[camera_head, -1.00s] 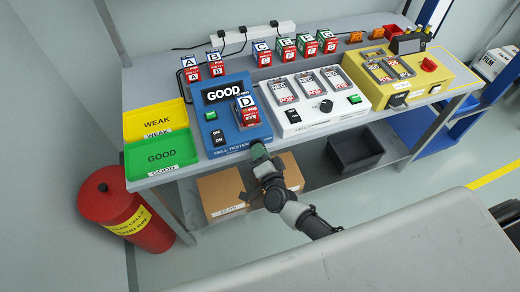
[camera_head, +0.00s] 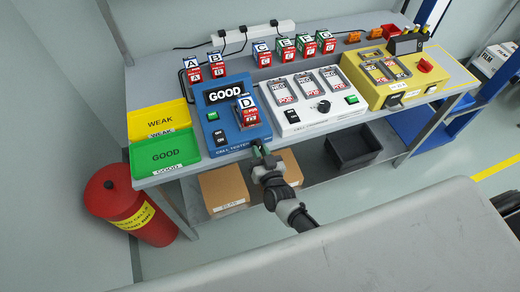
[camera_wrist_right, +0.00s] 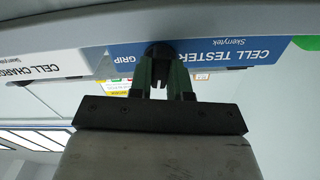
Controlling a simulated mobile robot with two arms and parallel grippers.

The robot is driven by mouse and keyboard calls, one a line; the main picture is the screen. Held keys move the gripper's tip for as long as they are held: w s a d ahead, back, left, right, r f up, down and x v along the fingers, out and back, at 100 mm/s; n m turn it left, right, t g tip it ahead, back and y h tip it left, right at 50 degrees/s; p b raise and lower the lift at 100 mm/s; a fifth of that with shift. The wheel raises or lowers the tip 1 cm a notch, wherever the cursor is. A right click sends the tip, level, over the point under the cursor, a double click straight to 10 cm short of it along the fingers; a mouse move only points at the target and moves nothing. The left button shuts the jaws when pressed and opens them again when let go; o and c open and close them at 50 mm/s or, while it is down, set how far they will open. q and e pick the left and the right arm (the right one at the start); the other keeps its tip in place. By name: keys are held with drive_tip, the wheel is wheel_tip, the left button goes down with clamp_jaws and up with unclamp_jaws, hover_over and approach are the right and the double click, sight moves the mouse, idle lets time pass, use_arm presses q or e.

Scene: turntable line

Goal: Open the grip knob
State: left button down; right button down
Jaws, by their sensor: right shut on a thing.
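The blue cell tester (camera_head: 212,131) stands at the front of the bench. Its display (camera_head: 224,93) reads GOOD and cell D (camera_head: 248,113) sits in its slot. The round black grip knob (camera_wrist_right: 158,50) is on the tester's front face, beside the word GRIP in the right wrist view. My right gripper (camera_head: 259,149) is at the tester's front edge. In the wrist view its two green fingers (camera_wrist_right: 161,66) are on either side of the knob, shut on it. The gripper hides the knob in the head view. My left gripper is not in view.
Yellow WEAK (camera_head: 158,114) and green GOOD (camera_head: 163,153) trays lie left of the tester. A white cell charger (camera_head: 340,111) stands close on its right, then a yellow unit (camera_head: 384,90). Several lettered cells (camera_head: 284,51) stand behind.

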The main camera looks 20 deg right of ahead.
drive_tip(key=shift+n, duration=1)
drive_tip(key=c, duration=1.1)
unclamp_jaws()
drive_tip(key=shift+o, duration=0.2)
drive_tip(key=s, duration=1)
drive_tip(key=shift+s+d+b, duration=0.15)
drive_tip(key=shift+s+b, duration=0.2)
drive_tip(key=shift+s, duration=0.05)
